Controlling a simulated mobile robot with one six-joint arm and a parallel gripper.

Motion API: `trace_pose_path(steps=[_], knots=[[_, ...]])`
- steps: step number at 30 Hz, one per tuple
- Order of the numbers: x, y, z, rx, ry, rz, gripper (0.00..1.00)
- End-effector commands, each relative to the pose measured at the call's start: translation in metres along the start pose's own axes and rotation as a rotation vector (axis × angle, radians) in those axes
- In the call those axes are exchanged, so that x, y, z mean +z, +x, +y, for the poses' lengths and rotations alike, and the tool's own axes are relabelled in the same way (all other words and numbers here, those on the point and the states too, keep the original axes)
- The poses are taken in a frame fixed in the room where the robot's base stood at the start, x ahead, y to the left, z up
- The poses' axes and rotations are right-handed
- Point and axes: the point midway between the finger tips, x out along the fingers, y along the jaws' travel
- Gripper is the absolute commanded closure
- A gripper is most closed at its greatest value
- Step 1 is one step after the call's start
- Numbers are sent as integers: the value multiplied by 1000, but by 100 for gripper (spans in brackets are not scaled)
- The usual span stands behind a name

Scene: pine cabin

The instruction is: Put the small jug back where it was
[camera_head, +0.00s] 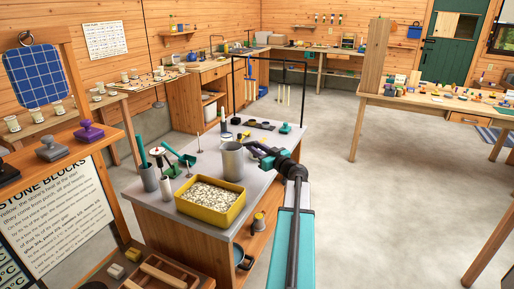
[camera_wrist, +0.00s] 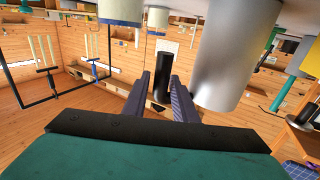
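My gripper (camera_head: 254,148) is over the grey-topped workbench (camera_head: 180,205), just right of a tall grey metal vessel (camera_head: 232,163). In the wrist view, my gripper (camera_wrist: 162,84) has its two dark fingers apart with nothing visibly held between them. The grey vessel (camera_wrist: 232,55) stands close beside the fingers there, and a black cylinder (camera_wrist: 161,78) shows beyond the gap. A small grey jug-like vessel (camera_head: 258,222) sits on the workbench's lower shelf, partly cut off by the frame of the bench. I cannot tell for certain whether it is the small jug.
A yellow tray of pebbles (camera_head: 212,218) sits at the bench's near edge. Cups with tools (camera_head: 149,178) stand at its left. A black rack frame (camera_head: 270,60) rises at the back. A dark pot (camera_head: 242,257) is on the lower shelf. The floor to the right is clear.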

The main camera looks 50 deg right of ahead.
Motion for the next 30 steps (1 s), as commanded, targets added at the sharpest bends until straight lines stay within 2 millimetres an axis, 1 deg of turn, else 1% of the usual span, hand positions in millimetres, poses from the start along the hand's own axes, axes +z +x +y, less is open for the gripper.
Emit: trace_pose_path(steps=[1,2,11,17,23,30], knots=[[0,0,0,-1,0,0,65],[0,0,0,-1,0,0,62],[1,0,-1,-1,-3,-2,62],[2,-7,-1,0,-3,-2,62],[2,-26,-1,1,-3,-2,62],[2,-60,-2,1,-2,-1,62]])
